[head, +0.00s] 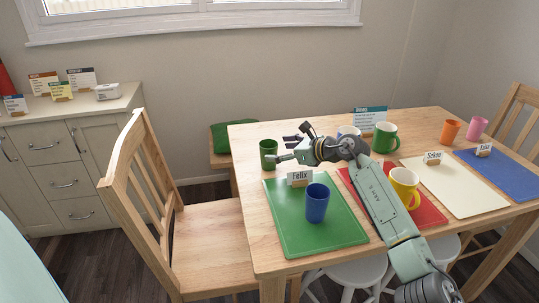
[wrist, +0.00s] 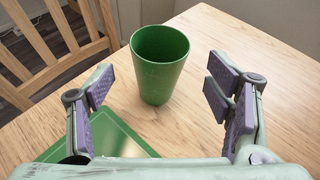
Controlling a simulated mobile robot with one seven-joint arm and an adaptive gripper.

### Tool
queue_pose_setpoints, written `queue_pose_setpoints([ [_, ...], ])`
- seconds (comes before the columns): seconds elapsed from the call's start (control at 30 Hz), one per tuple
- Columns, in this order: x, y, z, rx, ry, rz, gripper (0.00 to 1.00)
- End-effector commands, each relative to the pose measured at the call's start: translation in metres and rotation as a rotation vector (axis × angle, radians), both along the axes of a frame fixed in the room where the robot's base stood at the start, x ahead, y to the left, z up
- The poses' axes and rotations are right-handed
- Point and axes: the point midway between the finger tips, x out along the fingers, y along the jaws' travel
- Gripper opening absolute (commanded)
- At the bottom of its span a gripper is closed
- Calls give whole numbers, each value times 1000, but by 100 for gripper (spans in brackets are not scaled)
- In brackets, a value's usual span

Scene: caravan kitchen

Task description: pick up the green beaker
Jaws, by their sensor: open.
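The green beaker (head: 268,154) stands upright on the wooden table near its left edge, behind the green placemat. In the wrist view the beaker (wrist: 160,66) is centred ahead, between the lines of the two fingers and a little beyond their tips. My gripper (head: 290,148) is open and empty, just to the right of the beaker in the head view. In the wrist view its purple-padded fingers (wrist: 161,92) are spread wide and do not touch the beaker.
A green placemat (head: 300,233) holds a blue beaker (head: 317,203) and a Felix name card (head: 299,178). A green mug (head: 385,138) and yellow mug (head: 404,186) stand to the right. A wooden chair (head: 150,200) is at the left. Bare table surrounds the beaker.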

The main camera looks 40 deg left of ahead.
Motion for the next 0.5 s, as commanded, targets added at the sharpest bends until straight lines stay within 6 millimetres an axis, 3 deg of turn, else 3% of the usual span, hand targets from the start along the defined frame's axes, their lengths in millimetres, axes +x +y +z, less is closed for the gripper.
queue_pose_setpoints([
  [0.33, 0, 39, -19, 0, 3, 1, 73],
  [0.5, 1, 48, -24, 0, 0, -1, 73],
])
